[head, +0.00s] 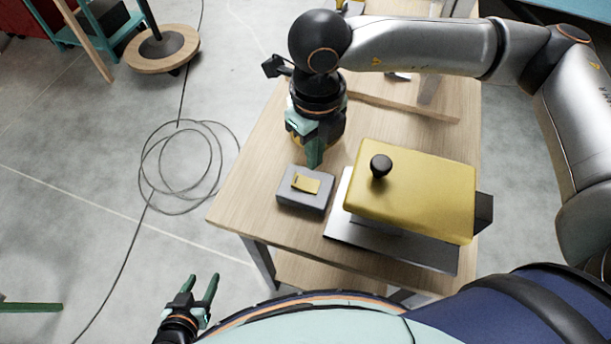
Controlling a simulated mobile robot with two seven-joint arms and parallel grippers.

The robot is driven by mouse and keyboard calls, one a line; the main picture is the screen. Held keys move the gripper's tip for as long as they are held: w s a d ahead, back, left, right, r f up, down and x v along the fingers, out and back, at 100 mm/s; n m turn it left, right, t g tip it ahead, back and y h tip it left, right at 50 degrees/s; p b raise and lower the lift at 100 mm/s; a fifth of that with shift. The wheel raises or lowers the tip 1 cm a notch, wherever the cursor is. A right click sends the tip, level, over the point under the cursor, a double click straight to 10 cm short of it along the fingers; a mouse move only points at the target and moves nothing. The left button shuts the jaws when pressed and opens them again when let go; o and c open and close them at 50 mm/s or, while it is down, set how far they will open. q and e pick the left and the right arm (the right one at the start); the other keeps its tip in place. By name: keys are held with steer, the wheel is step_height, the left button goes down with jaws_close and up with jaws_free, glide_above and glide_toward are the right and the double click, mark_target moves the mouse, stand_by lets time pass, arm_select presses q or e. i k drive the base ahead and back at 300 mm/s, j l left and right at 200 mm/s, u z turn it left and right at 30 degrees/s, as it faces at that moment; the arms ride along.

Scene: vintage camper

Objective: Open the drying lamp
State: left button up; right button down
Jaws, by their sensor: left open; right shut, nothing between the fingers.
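What I take to be the drying lamp is a yellow rounded lid (425,200) with a black knob (380,165) near its left corner. The lid lies flat above a silver metal plate (385,248) on the wooden table. My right gripper (314,163) is shut and empty, pointing down above the table to the left of the knob and apart from it. My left gripper (202,285) is open and empty, low beside the table at the lower left. The gap between lid and plate is mostly hidden.
A grey block (290,196) with a small yellow piece (306,184) sits left of the lamp, just below my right gripper. The table (240,205) has bare room at its left. A wooden bar (415,107) lies behind. A cable coil (180,165) lies on the floor.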

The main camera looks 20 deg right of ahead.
mark_target(412, 190)
steer(key=k+j, duration=0.2)
steer(key=k, duration=0.25)
steer(key=k+j, duration=0.2)
steer(key=k, duration=0.3)
